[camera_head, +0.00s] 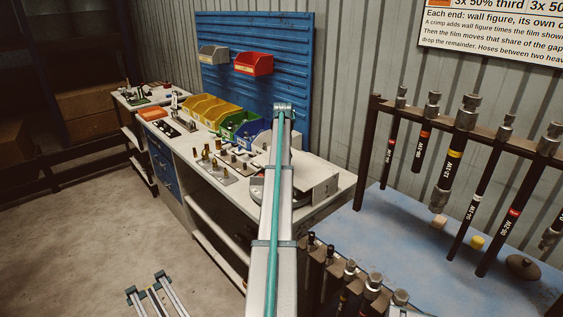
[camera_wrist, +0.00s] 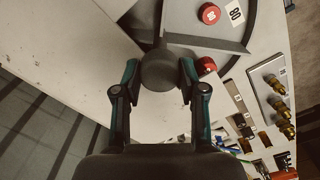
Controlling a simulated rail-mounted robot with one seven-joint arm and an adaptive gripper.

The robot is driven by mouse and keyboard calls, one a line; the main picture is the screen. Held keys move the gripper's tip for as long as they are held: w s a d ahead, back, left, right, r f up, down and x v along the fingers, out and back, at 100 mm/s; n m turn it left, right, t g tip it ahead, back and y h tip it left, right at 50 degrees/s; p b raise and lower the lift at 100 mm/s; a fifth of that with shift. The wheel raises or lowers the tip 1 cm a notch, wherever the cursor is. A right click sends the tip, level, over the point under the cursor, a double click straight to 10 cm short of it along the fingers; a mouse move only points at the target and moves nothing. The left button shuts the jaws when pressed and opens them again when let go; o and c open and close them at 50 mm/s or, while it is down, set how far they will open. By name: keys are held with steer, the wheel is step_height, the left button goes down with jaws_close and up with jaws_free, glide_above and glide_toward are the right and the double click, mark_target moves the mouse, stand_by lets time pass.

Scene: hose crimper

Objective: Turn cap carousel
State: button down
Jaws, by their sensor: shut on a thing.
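The cap carousel (camera_wrist: 190,20) shows at the top of the wrist view as a grey round tray with a dark raised rim and a straight divider. A red cap (camera_wrist: 209,13) lies in it beside a white "80" label (camera_wrist: 234,12). A second red cap (camera_wrist: 206,66) shows on the near side of the divider. A dark round knob (camera_wrist: 159,70) sits on a short stem by the carousel. My gripper (camera_wrist: 160,76) has its two fingers on either side of this knob and is shut on it. In the head view my arm hides the gripper and much of the carousel.
Brass fittings (camera_wrist: 276,84) stand on a plate at the right of the wrist view. In the head view the workbench (camera_head: 330,204) carries yellow bins (camera_head: 207,110) and a green bin (camera_head: 240,125). A hose rack (camera_head: 376,150) stands at the right. Open floor (camera_head: 100,220) lies left.

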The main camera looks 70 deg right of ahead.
steer(key=c, duration=0.6)
jaws_free()
steer(key=shift+c, duration=0.2)
steer(key=shift+r, duration=0.15)
step_height(320, 180, up, 12)
